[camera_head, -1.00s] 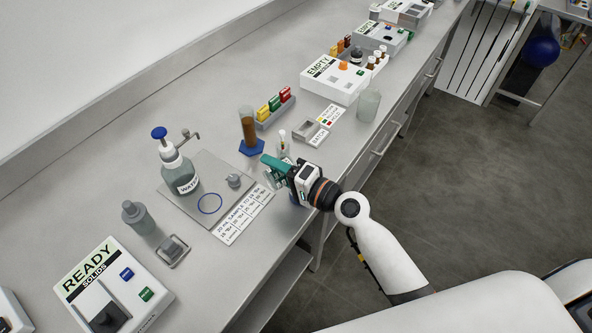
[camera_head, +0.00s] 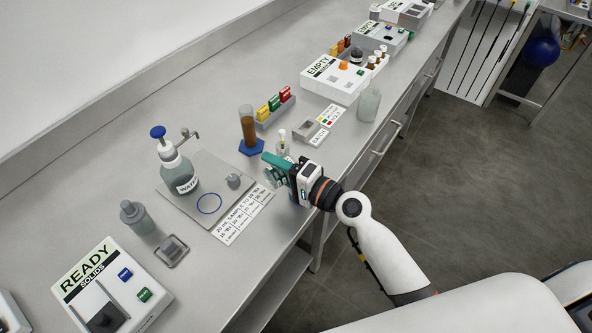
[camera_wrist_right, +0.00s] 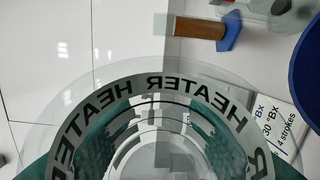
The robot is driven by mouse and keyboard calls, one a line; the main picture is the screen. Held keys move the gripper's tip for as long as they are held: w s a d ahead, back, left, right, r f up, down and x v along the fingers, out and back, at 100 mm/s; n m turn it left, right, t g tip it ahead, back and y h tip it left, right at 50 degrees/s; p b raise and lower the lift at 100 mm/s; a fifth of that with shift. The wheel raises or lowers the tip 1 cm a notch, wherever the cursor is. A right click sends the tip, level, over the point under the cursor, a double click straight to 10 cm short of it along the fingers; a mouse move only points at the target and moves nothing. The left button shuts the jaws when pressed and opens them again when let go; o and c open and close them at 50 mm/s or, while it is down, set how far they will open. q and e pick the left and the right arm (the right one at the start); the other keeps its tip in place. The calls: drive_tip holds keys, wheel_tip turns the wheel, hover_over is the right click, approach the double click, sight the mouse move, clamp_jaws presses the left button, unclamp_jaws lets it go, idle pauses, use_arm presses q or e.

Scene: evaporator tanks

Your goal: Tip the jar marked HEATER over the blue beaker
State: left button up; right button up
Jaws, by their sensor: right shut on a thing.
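My right gripper (camera_head: 278,170) is shut on the clear jar marked HEATER, over the front part of the bench. In the right wrist view the jar (camera_wrist_right: 155,85) fills the lower middle, its HEATER lettering curving around the rim between the teal fingers. In the head view the jar is mostly hidden by the gripper, and its tilt is hard to tell. My left gripper is not in view.
A cylinder of brown liquid (camera_head: 248,127) on a blue foot stands just behind the gripper. A blue-topped WATER bottle (camera_head: 179,172) stands on a grey plate with a blue ring (camera_head: 209,203). A lettered card (camera_head: 243,215) lies in front. A frosted jar (camera_head: 369,104) stands farther right.

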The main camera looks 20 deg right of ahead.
drive_tip(key=shift+d+r+m+t+b, duration=0.15)
drive_tip(key=shift+r+m+t+b, duration=0.15)
drive_tip(key=shift+m+b, duration=0.3)
idle(1.6)
idle(1.0)
drive_tip(key=shift+a+f+n+g+p, duration=0.15)
drive_tip(key=shift+n+g+p, duration=0.05)
drive_tip(key=shift+n+p, duration=0.3)
drive_tip(key=shift+a+f+n+g+p, duration=0.1)
drive_tip(key=shift+f+n+g+p, duration=0.1)
drive_tip(key=shift+n+p, duration=0.25)
drive_tip(key=shift+s+a+f+n+g+h+p, duration=0.15)
drive_tip(key=shift+f+n+h+p, duration=0.2)
drive_tip(key=shift+n+p, duration=0.35)
drive_tip(key=shift+w+f+n+g+h+p, duration=0.15)
drive_tip(key=shift+f+n+h+p, duration=0.2)
drive_tip(key=shift+n+p, duration=0.35)
drive_tip(key=shift+s+f+n+h+p, duration=0.1)
drive_tip(key=shift+f+n+h+p, duration=0.3)
drive_tip(key=shift+n+p, duration=0.7)
drive_tip(key=shift+f+p, duration=0.1)
drive_tip(key=shift+p, duration=0.2)
drive_tip(key=shift+f+n+h+p, duration=0.4)
drive_tip(key=shift+n+h+p, duration=0.35)
drive_tip(key=shift+p, duration=0.75)
drive_tip(key=shift+f, duration=0.2)
